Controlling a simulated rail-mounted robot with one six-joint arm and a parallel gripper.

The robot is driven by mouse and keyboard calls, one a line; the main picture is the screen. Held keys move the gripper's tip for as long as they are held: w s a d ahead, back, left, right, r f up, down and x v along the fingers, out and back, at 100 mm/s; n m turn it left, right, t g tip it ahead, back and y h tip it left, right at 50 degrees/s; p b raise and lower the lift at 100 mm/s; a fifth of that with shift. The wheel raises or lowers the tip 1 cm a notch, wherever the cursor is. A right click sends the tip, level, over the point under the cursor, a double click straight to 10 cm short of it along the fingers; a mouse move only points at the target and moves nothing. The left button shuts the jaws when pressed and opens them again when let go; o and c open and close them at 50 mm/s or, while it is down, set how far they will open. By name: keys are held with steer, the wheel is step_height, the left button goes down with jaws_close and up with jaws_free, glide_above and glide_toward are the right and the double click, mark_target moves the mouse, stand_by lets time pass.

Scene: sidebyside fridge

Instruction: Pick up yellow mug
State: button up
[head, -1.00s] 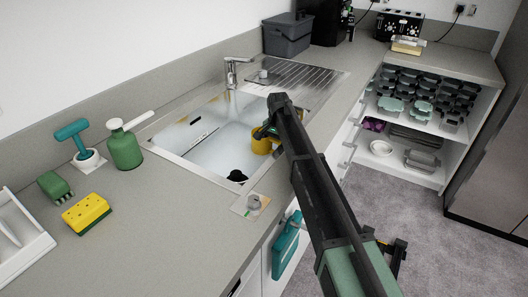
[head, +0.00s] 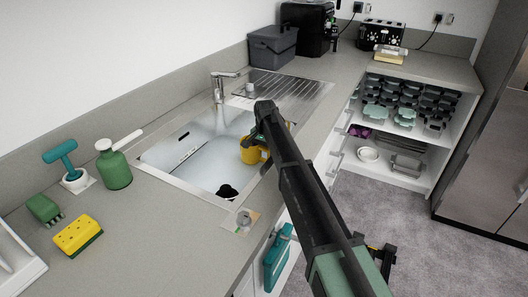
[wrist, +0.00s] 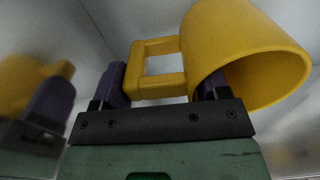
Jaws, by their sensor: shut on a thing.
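The yellow mug (head: 253,151) is in the right part of the sink (head: 200,160), partly hidden behind my arm in the head view. In the wrist view the mug (wrist: 240,60) is large and tilted, its opening facing down to the right and its square handle to the left. My gripper (wrist: 165,85) has one purple finger left of the handle and the other at the mug's body, partly hidden behind it. The jaws are shut on the mug at its handle side. In the head view my gripper (head: 262,138) is at the mug, mostly hidden by the arm.
A faucet (head: 219,86) stands behind the sink, with a ribbed drainboard (head: 285,92) beyond it. A green bottle (head: 115,168), a yellow sponge (head: 77,236) and a green brush (head: 45,209) are on the left counter. Open shelves (head: 415,110) hold dishes at right.

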step_height(320, 180, up, 18)
steer(key=p, duration=1.6)
steer(key=shift+f, duration=0.2)
